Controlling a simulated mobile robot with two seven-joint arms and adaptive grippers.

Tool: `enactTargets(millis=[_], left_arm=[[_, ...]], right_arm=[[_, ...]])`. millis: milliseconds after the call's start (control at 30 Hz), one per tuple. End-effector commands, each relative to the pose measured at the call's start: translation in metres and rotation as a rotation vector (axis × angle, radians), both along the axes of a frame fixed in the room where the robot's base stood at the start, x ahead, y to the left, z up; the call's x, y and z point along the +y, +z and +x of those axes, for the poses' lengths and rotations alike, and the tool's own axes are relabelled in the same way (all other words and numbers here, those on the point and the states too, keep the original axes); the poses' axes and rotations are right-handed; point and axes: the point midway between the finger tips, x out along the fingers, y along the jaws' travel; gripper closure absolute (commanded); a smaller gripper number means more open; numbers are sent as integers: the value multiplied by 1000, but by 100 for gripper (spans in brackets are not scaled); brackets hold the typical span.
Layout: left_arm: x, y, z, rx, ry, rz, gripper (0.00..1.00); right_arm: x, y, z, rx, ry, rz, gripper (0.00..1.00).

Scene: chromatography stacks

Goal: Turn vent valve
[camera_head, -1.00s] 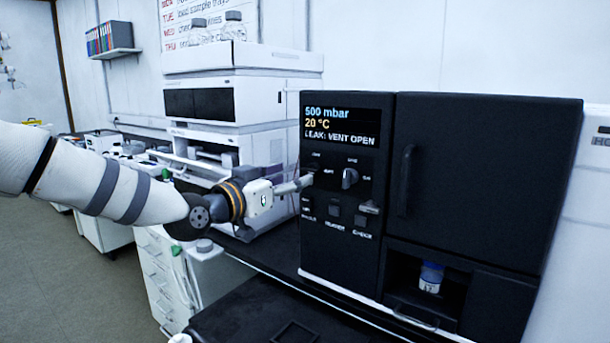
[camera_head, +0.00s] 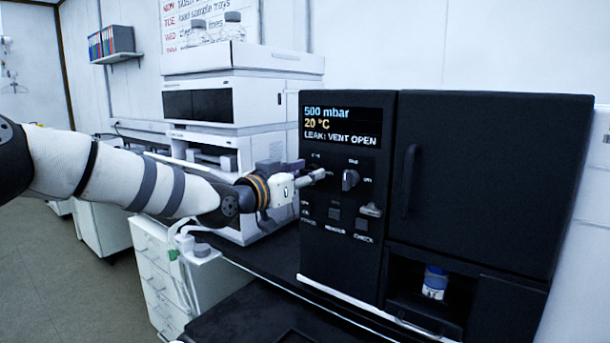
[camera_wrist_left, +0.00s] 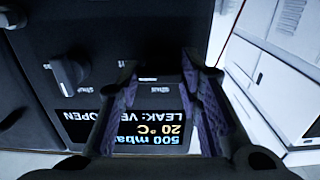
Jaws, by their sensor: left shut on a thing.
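The black oven cabinet (camera_head: 340,255) carries a control panel with a lit screen (camera_head: 340,127) reading 500 mbar, 20 °C and LEAK: VENT OPEN. My left gripper (camera_head: 318,174) reaches in from the left and is shut on the panel's left knob, the vent valve, which its fingers mostly hide. In the left wrist view, the purple-padded fingers (camera_wrist_left: 160,62) stand either side of a dark area where the knob is hard to make out. A second, grey knob (camera_head: 350,180) sits just right of the gripper; it also shows in the wrist view (camera_wrist_left: 68,72). My right gripper is out of view.
Small buttons (camera_head: 334,213) and a switch (camera_head: 371,210) lie below the knobs. The cabinet's door handle (camera_head: 408,180) stands out to the right. A blue-capped jar (camera_head: 434,283) sits in the lower bay. White instrument stacks (camera_head: 240,105) stand close behind my gripper.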

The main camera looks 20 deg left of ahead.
Motion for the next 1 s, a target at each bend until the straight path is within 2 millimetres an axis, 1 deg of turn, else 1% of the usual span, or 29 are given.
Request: enactTargets(millis=[167,367,1000], left_arm=[[0,-1,0,13,0,-33,95],[0,-2,0,55,0,-144,95],[0,-5,0,262,1,-708,95]], right_arm=[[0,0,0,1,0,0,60],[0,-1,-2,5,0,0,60],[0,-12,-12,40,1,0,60]])
